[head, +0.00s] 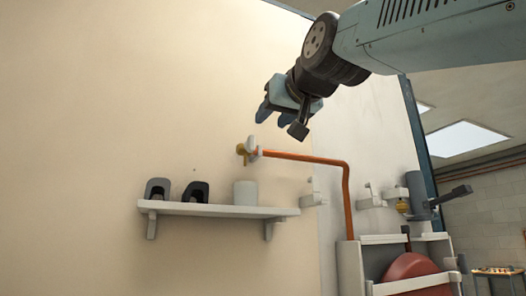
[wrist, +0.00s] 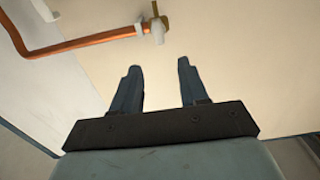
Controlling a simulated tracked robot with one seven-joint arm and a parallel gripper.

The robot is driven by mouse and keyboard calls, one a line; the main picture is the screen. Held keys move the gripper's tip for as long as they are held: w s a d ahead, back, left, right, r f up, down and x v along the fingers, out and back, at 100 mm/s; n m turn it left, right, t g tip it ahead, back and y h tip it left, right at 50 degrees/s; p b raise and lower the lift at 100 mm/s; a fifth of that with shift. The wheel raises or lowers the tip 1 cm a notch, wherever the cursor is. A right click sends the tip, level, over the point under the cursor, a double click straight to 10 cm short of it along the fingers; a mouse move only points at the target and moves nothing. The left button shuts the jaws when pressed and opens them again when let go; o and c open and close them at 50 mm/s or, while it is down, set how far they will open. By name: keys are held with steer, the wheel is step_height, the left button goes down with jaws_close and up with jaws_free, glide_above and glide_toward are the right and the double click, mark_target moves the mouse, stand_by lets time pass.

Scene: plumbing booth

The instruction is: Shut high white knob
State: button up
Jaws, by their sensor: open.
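A small valve with a white knob (head: 252,143) and a brass body (head: 241,150) sits high on the cream wall, at the left end of a copper pipe (head: 305,157). In the wrist view the pale valve fitting (wrist: 158,32) shows at the top, ahead of my fingertips. My gripper (head: 281,119) is above and right of the valve in the head view, apart from it. Its two fingers are spread and empty, as the wrist view also shows (wrist: 158,66). How the knob is turned is too small to tell.
The copper pipe bends down at the right towards a rack with a red round object (head: 408,278). The wall left of the valve is clear.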

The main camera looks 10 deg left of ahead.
mark_target(253, 138)
steer(key=x, duration=1.2)
steer(key=shift+w+d, duration=0.1)
steer(key=shift+w, duration=0.05)
jaws_close()
